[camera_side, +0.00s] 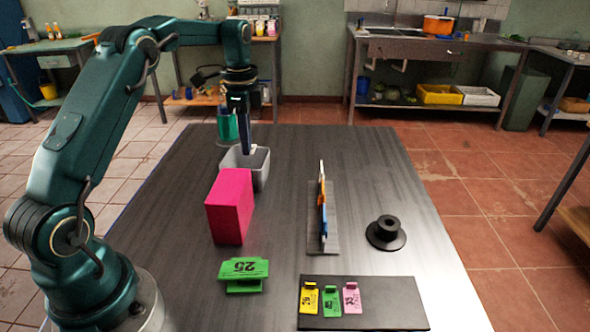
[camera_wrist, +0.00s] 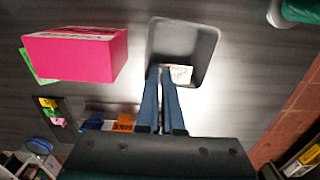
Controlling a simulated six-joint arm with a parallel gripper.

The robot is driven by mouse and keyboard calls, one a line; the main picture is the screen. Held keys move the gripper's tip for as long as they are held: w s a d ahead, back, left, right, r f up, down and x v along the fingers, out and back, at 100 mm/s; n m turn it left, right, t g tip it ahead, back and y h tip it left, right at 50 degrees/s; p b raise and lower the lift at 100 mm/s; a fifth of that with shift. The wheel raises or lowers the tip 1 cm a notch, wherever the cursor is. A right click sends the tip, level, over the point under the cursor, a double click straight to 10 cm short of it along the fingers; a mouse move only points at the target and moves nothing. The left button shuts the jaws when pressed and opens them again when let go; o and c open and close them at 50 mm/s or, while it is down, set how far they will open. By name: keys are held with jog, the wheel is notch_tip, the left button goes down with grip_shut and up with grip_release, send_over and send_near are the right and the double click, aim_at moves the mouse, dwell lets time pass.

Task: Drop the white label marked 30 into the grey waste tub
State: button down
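The grey waste tub (camera_side: 262,179) stands on the dark table behind the pink box; it also shows in the wrist view (camera_wrist: 209,50). A white label (camera_wrist: 182,74) shows face-on at the tub's near end, apparently inside it and partly behind a finger; its marking is too small to read. My gripper (camera_wrist: 161,70) points down at the tub, with its blue fingertips at the tub's near end. A narrow gap shows between the fingers and I see nothing gripped. In the side view my gripper (camera_side: 248,152) is over the tub, and the label is hidden there.
A pink box (camera_side: 230,207) stands close in front of the tub. A rack (camera_side: 322,240) holds upright labels. A black board (camera_side: 385,300) carries yellow, green and pink labels. A black spool-like piece (camera_side: 386,234) sits right. A green container (camera_side: 228,128) stands behind.

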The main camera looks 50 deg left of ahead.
jog(key=shift+f, duration=0.95)
jog(key=c, duration=1)
grip_release()
jog(key=shift+r, duration=2.55)
jog(key=shift+d+r, duration=0.1)
